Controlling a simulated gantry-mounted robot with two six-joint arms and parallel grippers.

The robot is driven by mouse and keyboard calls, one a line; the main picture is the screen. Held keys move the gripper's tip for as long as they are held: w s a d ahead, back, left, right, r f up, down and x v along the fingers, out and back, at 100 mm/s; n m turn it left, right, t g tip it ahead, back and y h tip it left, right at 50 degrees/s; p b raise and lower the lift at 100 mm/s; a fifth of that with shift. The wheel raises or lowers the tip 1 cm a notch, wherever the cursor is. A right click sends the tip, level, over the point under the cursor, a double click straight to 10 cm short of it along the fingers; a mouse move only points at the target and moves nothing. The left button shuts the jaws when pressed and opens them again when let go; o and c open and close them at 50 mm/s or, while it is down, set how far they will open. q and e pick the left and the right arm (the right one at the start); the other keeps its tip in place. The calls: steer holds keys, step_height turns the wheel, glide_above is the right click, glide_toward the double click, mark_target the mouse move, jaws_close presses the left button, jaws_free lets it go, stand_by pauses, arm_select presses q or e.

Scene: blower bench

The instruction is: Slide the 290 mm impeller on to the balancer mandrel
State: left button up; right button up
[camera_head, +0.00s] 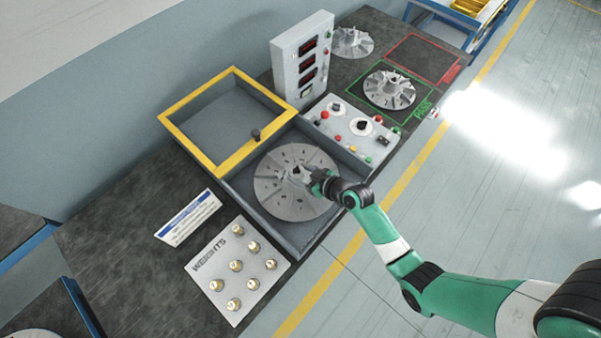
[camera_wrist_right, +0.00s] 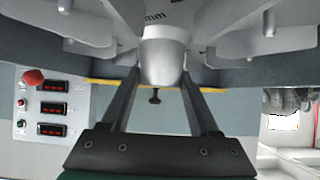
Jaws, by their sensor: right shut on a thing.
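A grey finned impeller (camera_head: 283,190) is in the open bay of the balancer (camera_head: 240,193), and its hub is at my right gripper. My right gripper (camera_head: 311,178) reaches in from the right and is shut on this impeller. In the right wrist view the two fingers stand on either side of the pale hub (camera_wrist_right: 163,62), with fins spreading around it. Lettering ending in "mm" shows on the impeller; the number is not readable. The mandrel cannot be made out, so I cannot tell whether the hub is around it. My left gripper is not in view.
A yellow-framed guard (camera_head: 228,165) stands open behind the bay. A control panel (camera_head: 352,133) and display tower (camera_head: 302,58) are beyond it. Other impellers sit on the green PASS square (camera_head: 389,90) and at the back (camera_head: 352,42). A weights plate (camera_head: 238,270) lies at front left.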

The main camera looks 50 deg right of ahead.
steer(key=shift+w+d+f+b, duration=0.1)
steer(key=shift+f+b, duration=0.15)
steer(key=shift+b, duration=0.2)
stand_by(0.5)
steer(key=shift+r+p, duration=0.35)
steer(key=shift+r, duration=0.05)
stand_by(1.9)
steer(key=o, duration=1.5)
steer(key=shift+f, duration=0.1)
steer(key=shift+f, duration=0.1)
steer(key=p+v, duration=0.2)
steer(key=v, duration=0.9)
steer(key=shift+s+r, duration=0.25)
steer(key=shift+s, duration=0.1)
